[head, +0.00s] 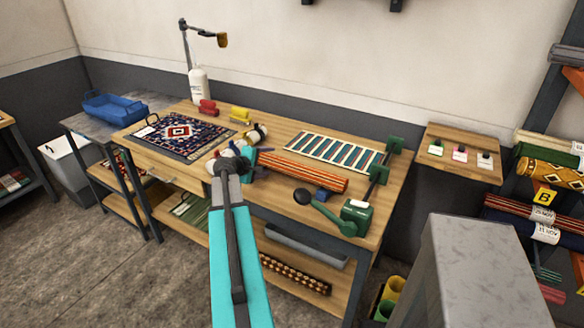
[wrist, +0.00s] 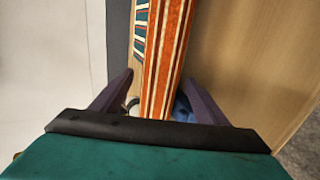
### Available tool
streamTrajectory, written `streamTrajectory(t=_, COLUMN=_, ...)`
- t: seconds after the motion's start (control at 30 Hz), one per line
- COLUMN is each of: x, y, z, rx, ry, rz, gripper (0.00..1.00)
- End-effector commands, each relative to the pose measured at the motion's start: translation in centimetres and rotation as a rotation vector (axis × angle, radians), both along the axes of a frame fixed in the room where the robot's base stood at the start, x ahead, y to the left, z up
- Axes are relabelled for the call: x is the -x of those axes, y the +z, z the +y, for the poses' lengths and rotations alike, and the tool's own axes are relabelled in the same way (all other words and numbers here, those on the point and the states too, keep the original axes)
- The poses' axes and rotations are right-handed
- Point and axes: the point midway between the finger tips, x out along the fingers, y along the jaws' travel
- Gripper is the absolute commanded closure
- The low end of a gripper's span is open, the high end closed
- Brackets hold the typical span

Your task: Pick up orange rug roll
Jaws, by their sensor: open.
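The orange rug roll (head: 305,171), striped in orange and cream, lies on the wooden workbench (head: 395,195), right of my gripper (head: 252,158). In the wrist view the roll (wrist: 164,50) runs lengthwise between the two dark fingers of my gripper (wrist: 158,78). The fingers are apart, one on each side of the roll. I cannot tell whether they touch it or how far down they reach. The near end of the roll is hidden by my gripper's dark front edge.
A teal striped rug (head: 325,148) lies flat behind the roll. A dark patterned rug (head: 178,136) lies on the left. A green clamp-like tool (head: 356,215) stands at the bench's right front. A lamp (head: 205,35) stands at the back. A grey block (head: 478,275) is at lower right.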

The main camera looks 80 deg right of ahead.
Motion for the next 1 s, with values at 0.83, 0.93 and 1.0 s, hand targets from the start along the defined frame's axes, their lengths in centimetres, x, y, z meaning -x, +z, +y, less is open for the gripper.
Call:
streamTrajectory(t=0.83, x=0.04, y=-0.03, z=-0.04, rx=0.0, ry=0.0, rz=0.0, gripper=0.83)
streamTrajectory(t=0.93, x=0.05, y=0.09, z=-0.06, rx=0.001, ry=0.001, rz=0.002, gripper=0.93)
streamTrajectory(t=1.0, x=0.05, y=0.09, z=-0.06, rx=0.001, ry=0.001, rz=0.002, gripper=0.93)
